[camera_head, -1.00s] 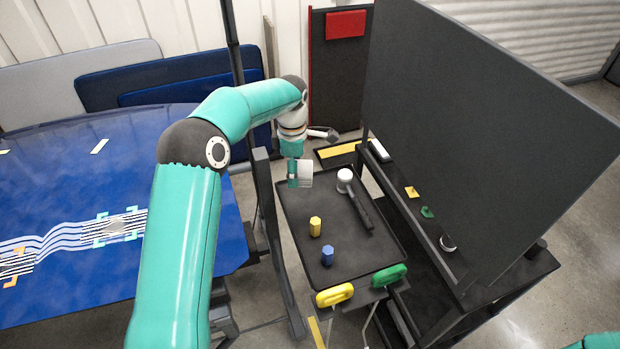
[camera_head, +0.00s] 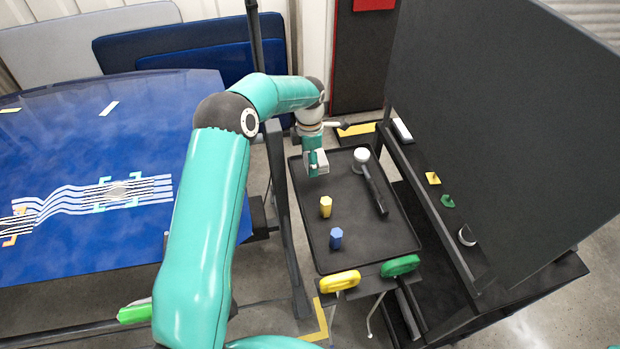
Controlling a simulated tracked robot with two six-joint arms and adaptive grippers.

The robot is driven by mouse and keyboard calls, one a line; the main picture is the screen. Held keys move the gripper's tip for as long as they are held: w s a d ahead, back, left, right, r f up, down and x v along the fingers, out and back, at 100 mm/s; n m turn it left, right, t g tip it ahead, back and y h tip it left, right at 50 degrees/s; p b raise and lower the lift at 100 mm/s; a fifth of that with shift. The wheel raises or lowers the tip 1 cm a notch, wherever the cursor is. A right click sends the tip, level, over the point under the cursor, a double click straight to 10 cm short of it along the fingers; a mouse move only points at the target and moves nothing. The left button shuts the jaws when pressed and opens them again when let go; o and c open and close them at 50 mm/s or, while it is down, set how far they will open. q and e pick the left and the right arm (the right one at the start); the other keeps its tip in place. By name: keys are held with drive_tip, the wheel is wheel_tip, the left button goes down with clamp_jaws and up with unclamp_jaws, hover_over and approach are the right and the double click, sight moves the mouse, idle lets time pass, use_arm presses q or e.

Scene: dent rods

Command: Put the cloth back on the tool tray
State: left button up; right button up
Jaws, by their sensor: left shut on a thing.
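The tool tray (camera_head: 376,238) is a dark, shallow tray on a stand in the middle of the view. My left gripper (camera_head: 317,168) is over its far left part, pointing down. It is shut on a small pale grey piece, which looks like the cloth (camera_head: 322,158). The gripper partly hides the piece, and I cannot tell whether it touches the tray. My right gripper is out of view.
On the tray are a hammer-like tool (camera_head: 373,188), a yellow piece (camera_head: 326,207) and a blue piece (camera_head: 336,238). Yellow (camera_head: 340,281) and green (camera_head: 400,265) handles sit at its front edge. A tall dark board (camera_head: 500,110) stands right; a blue panel (camera_head: 90,220) lies left.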

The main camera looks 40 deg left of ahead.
sight(310, 180)
use_arm(q)
drive_tip(key=shift+f+b, duration=1.2)
drive_tip(key=shift+f, duration=1.7)
drive_tip(key=shift+f, duration=0.15)
drive_tip(key=o, duration=1.2)
wheel_tip(310, 180, up, 12)
drive_tip(key=p, duration=0.5)
drive_tip(key=shift+r+p, duration=0.2)
drive_tip(key=shift+p, duration=0.2)
drive_tip(key=shift+f, duration=0.1)
